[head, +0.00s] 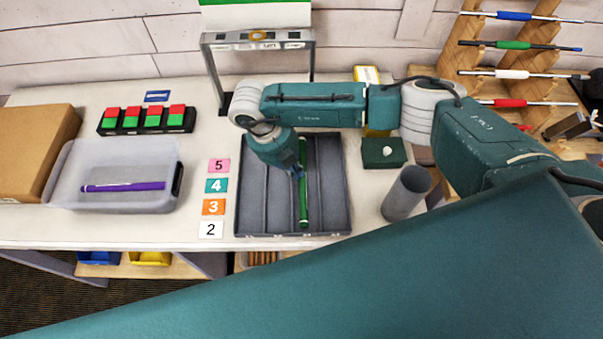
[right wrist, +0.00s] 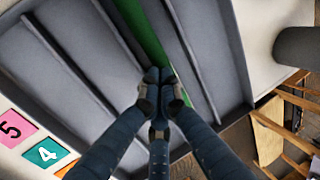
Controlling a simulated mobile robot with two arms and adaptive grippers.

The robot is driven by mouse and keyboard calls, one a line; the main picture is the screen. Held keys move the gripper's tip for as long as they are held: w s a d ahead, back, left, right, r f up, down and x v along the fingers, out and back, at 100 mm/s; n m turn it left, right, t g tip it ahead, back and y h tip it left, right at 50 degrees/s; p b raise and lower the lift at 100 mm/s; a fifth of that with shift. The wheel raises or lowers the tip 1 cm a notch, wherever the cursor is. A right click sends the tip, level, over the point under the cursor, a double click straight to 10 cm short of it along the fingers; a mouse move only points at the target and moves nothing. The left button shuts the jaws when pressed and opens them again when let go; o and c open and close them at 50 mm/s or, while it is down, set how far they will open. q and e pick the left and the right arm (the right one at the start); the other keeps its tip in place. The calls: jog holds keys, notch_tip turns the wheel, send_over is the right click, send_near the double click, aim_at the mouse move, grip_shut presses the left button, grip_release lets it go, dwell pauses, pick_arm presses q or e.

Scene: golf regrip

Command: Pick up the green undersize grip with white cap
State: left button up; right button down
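A green grip (head: 303,205) lies lengthwise in the right-hand part of the grey divided tray (head: 247,208). My right gripper (head: 299,174) points down at the middle of the grip. In the right wrist view its fingertips (right wrist: 159,77) are close together over the green grip (right wrist: 143,28). The fingers hide the grip's nearer part there, and I cannot tell whether they close on it. My left gripper is out of view.
A clear bin (head: 75,195) with a purple grip (head: 123,187) stands left of the tray. Number cards line the tray's left side. A grey cup (head: 406,194) and a dark green box (head: 384,153) stand on the right. A rack with several clubs is at the far right.

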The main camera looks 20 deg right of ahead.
jog(key=shift+s+d+f, duration=0.35)
jog(key=shift+s+f, duration=0.3)
jog(key=shift+f, duration=0.05)
jog(key=shift+r, duration=0.5)
notch_tip(320, 180, up, 19)
jog(key=b, duration=0.4)
jog(key=shift+w+r, duration=0.2)
jog(key=shift+w, duration=0.1)
jog(key=c, duration=2.5)
grip_release()
jog(key=o, duration=2)
